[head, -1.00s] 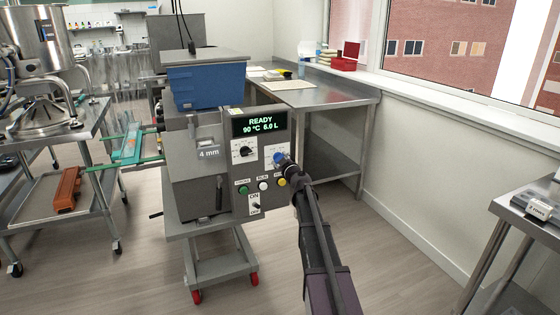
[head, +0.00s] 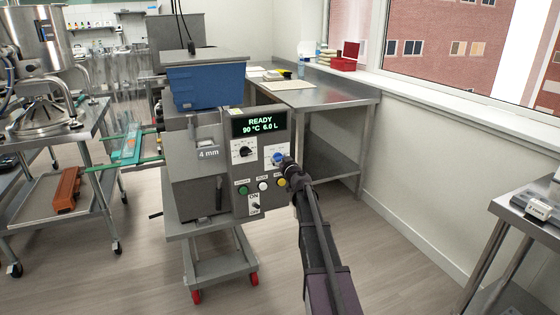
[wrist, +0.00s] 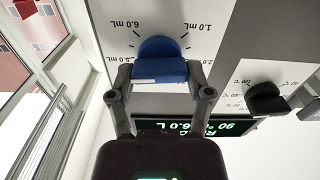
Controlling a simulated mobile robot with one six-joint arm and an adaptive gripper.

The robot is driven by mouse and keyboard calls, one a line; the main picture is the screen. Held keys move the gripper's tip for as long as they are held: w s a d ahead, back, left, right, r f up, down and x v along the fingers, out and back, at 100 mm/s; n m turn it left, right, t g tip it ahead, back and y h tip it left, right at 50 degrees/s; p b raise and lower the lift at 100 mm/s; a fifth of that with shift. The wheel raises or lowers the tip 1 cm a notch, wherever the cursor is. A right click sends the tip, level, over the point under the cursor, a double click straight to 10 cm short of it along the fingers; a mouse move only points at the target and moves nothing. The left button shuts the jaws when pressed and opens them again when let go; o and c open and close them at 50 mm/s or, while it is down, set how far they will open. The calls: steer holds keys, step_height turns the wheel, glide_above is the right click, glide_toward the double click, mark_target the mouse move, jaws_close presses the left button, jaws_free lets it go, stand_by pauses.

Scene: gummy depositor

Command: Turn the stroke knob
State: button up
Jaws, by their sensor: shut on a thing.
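The stroke knob is a blue knob (wrist: 162,50) on a white dial plate marked in mL, seen upside down in the wrist view. In the head view the blue knob (head: 278,158) shows on the right of the machine's control panel, partly covered by my gripper. My gripper (wrist: 160,76) is shut on the blue knob, one finger on each side of it. In the head view my gripper (head: 286,163) reaches the panel from the lower right. The display (head: 259,123) reads READY, 90 °C, 6.0 L.
A black temperature knob (head: 243,151) sits left of the blue knob and also shows in the wrist view (wrist: 266,98). Green, white and yellow buttons (head: 263,186) and a switch (head: 254,203) lie below. A blue hopper (head: 207,86) tops the machine. A steel table (head: 330,95) stands behind.

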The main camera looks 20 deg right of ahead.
steer(key=m, duration=0.5)
steer(key=shift+w+d+m, duration=0.1)
steer(key=shift+m, duration=0.2)
steer(key=shift+d+m, duration=0.1)
steer(key=shift+m, duration=2.1)
steer(key=o, duration=1.1)
steer(key=shift+o, duration=0.2)
steer(key=shift+s, duration=0.2)
steer(key=s, duration=1.1)
steer(key=shift+s, duration=0.35)
